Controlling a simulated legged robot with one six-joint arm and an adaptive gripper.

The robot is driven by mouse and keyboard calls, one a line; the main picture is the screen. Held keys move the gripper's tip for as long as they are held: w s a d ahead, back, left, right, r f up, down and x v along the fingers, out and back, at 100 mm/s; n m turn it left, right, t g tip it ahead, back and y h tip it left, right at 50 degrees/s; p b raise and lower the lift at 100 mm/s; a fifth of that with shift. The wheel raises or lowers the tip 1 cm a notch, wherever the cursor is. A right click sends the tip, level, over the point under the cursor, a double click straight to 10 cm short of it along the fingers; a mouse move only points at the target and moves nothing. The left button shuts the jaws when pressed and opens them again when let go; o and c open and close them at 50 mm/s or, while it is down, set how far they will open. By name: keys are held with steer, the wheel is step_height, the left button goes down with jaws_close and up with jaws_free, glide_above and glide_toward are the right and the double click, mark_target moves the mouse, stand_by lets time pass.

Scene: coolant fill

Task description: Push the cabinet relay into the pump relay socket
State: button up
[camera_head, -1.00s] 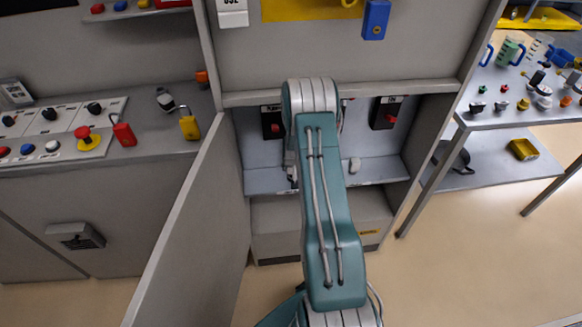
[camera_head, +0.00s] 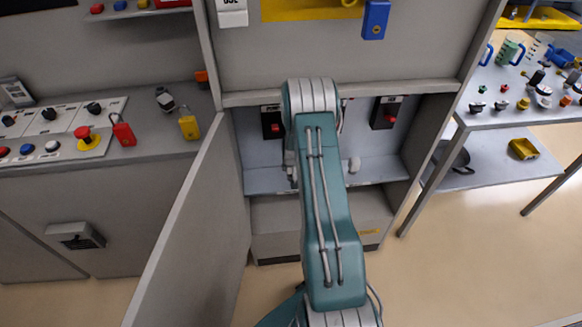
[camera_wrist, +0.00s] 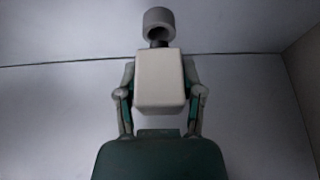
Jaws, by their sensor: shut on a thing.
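In the wrist view, my gripper (camera_wrist: 160,92) is shut on a pale, box-shaped block, which I take to be the cabinet relay (camera_wrist: 160,75). One finger is on each side of it, and its broad face is toward the camera. Just beyond the relay is a grey ring-like cylinder (camera_wrist: 158,17) with a dark part below it. I cannot tell whether the relay touches it. I cannot make out the pump relay socket for certain. In the head view, my arm reaches into the open cabinet (camera_head: 340,98) and hides the relay and most of my gripper.
A dark box with a red switch (camera_head: 272,122) and another (camera_head: 385,112) hang on the cabinet's back wall. A small whitish part (camera_head: 354,165) sits inside, right of my arm. The open door (camera_head: 190,215) stands left. A table (camera_head: 515,105) with small items stands right.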

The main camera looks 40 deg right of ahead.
steer(key=shift+f, duration=1.15)
steer(key=shift+r, duration=0.1)
steer(key=shift+r, duration=0.85)
steer(key=shift+f, duration=0.8)
stand_by(0.9)
steer(key=o, duration=1.2)
steer(key=v, duration=1.1)
steer(key=shift+s+a+r, duration=0.1)
steer(key=shift+r, duration=0.2)
